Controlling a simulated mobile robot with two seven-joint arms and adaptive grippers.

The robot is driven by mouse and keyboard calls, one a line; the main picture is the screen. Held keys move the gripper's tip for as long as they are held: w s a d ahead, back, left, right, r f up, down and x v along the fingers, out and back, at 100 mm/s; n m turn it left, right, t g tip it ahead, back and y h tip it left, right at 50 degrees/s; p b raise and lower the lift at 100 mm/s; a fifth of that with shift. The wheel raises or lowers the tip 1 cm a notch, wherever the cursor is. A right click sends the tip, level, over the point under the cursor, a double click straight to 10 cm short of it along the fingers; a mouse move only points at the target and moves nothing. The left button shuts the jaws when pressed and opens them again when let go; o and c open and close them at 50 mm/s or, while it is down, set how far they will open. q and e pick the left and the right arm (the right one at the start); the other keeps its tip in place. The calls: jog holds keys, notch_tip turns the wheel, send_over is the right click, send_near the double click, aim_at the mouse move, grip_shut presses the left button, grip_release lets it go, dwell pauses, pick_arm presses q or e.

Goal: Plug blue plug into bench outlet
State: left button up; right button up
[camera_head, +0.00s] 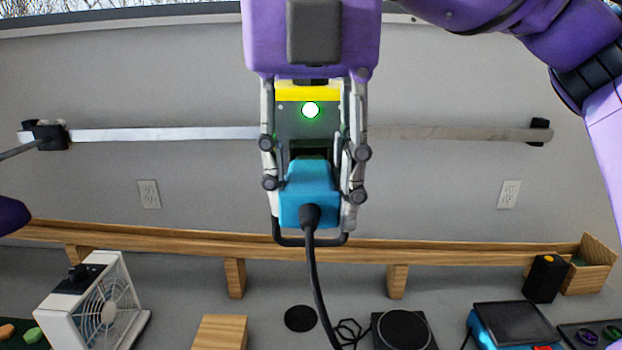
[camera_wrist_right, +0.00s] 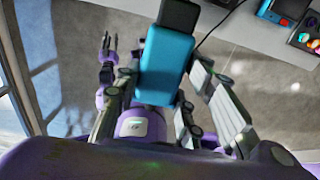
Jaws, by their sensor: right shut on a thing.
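The blue plug (camera_head: 309,190) is between the fingers of my right gripper (camera_head: 312,200), which is shut on it. Its black cord (camera_head: 315,265) hangs from the near end towards the bench. One pale outlet (camera_head: 149,194) is on the grey wall to the left, another (camera_head: 508,194) to the right. The plug is in front of the wall between them. My left gripper (camera_wrist_right: 108,48) shows small in the right wrist view; its opening is unclear.
A wooden ledge (camera_head: 450,252) runs along the wall below the outlets, and a metal rail (camera_head: 180,133) above them. A white fan (camera_head: 100,300), wood block (camera_head: 221,332), black round plate (camera_head: 403,330), blue scale (camera_head: 510,325) and black box (camera_head: 545,278) stand along the bench.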

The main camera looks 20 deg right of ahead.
jog(key=shift+w+d, duration=0.15)
jog(key=shift+w, duration=0.45)
jog(key=shift+w+d, duration=0.15)
jog(key=shift+w, duration=0.45)
jog(key=o, duration=1.4)
jog(key=shift+c, duration=0.2)
